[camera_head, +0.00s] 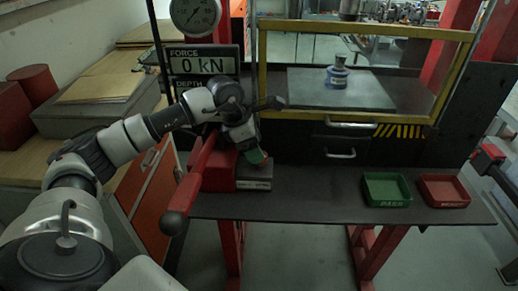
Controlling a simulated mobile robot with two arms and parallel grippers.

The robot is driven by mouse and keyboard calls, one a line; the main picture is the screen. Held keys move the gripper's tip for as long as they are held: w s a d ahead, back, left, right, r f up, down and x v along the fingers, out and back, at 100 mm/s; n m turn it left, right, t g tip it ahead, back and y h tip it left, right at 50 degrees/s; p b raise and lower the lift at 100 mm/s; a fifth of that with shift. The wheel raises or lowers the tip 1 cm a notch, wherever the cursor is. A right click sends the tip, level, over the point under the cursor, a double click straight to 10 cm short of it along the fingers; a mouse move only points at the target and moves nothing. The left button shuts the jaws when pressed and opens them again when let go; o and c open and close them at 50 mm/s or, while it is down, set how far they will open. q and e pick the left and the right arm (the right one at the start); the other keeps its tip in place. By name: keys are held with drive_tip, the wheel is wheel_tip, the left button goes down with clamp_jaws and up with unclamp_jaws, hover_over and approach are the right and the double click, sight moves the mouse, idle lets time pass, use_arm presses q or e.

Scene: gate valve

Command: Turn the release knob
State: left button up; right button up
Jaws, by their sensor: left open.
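My left gripper (254,150) comes in from the left and points down at the red pump block (219,172) on the front bench. It is open, and its fingers are right above or at the block's right part, over a grey base (255,183). A small green part shows at the fingertips; I cannot tell if it belongs to the gripper. The release knob cannot be made out clearly; the gripper and wrist cover that area. A long red lever (190,186) slants down toward me from the block.
A yellow-framed press window (350,28) holds a blue valve (339,75) on a plate. The force display (203,65) reads 0 kN. Green (387,203) and red (444,204) trays sit at the bench's right. The bench middle (315,190) is clear.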

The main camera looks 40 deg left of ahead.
use_arm(q)
drive_tip(key=shift+x, duration=1.45)
drive_tip(key=shift+c, duration=0.5)
drive_tip(key=c, duration=0.8)
drive_tip(key=shift+d+n+t+y+b, duration=0.1)
drive_tip(key=shift+n+t+y+b, duration=0.5)
drive_tip(key=shift+n+b, duration=1.25)
drive_tip(key=shift+c, duration=0.2)
drive_tip(key=shift+n+y+b, duration=0.5)
drive_tip(key=shift+n+b, duration=0.1)
drive_tip(key=shift+n, duration=1.15)
drive_tip(key=shift+r, duration=0.1)
drive_tip(key=o, duration=0.9)
drive_tip(key=shift+s, duration=0.1)
drive_tip(key=shift+o, duration=0.2)
